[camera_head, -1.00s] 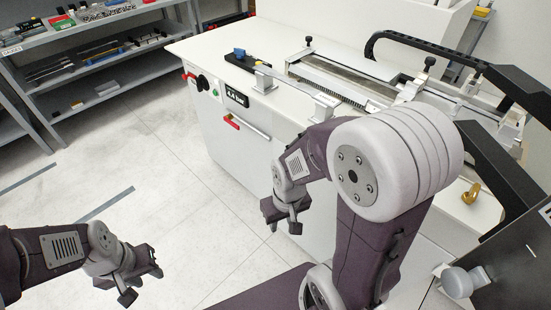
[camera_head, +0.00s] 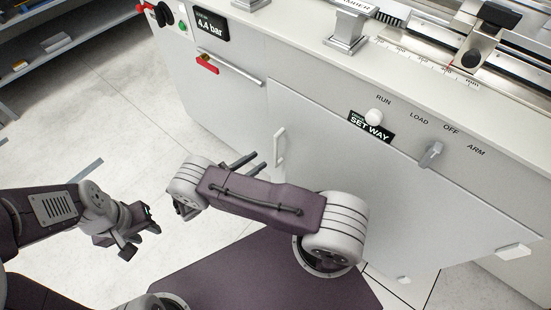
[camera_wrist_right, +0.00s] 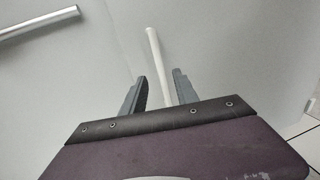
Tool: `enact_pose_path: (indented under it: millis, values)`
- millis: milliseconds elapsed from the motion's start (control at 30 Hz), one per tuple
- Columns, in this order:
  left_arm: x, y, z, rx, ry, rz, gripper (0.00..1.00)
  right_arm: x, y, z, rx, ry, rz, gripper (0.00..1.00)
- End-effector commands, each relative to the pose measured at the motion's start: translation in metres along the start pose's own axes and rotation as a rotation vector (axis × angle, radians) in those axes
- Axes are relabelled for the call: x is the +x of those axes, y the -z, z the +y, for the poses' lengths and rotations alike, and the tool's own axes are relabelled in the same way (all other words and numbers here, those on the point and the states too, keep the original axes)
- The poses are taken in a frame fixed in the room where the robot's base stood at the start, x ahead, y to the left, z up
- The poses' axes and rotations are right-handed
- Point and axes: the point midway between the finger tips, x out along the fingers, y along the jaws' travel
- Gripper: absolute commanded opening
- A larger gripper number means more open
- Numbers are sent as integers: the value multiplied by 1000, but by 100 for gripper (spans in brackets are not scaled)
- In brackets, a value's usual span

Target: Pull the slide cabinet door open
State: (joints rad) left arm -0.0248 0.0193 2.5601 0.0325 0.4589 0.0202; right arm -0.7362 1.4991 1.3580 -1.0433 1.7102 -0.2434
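The slide cabinet door (camera_head: 340,175) is a large light-grey panel on the front of the machine. Its pale upright handle (camera_head: 280,148) is near the door's left edge. My right gripper (camera_head: 252,159) is open, with its fingers pointing toward the handle from the left. In the right wrist view the white handle (camera_wrist_right: 157,62) runs up from the gap between the two spread fingers (camera_wrist_right: 160,88). I cannot tell how deep the handle sits between them; they are not closed on it. My left gripper (camera_head: 142,233) is open and empty over the floor, away from the cabinet.
A horizontal metal bar (camera_head: 230,70) with a red part (camera_head: 207,64) is left of the door; it also shows in the right wrist view (camera_wrist_right: 38,24). A white knob (camera_head: 374,117) and a metal switch (camera_head: 431,154) are on the upper front. Open floor (camera_head: 110,110) lies left.

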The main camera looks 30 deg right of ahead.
Motion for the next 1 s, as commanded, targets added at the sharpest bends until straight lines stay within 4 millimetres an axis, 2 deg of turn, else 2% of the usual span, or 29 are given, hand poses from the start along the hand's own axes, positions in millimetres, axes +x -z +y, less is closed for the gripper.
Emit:
enact_pose_path:
  millis: [167,400,600,933,967,1000]
  values:
    - [-2,0,0,0,0,1,36,5,-1,1,-3,-6,-11,36]
    - [1,0,0,0,0,1,36,53,-1,0,-4,0,-9,36]
    - [4,0,0,0,0,1,36,84,-1,0,-3,-2,-8,36]
    - [4,0,0,0,0,0,36,91,-1,1,-1,-5,-7,36]
    - [4,0,0,0,0,0,36,91,-1,1,-1,-5,-7,30]
    - [4,0,0,0,0,0,36,91,-1,1,-1,-5,-7,19]
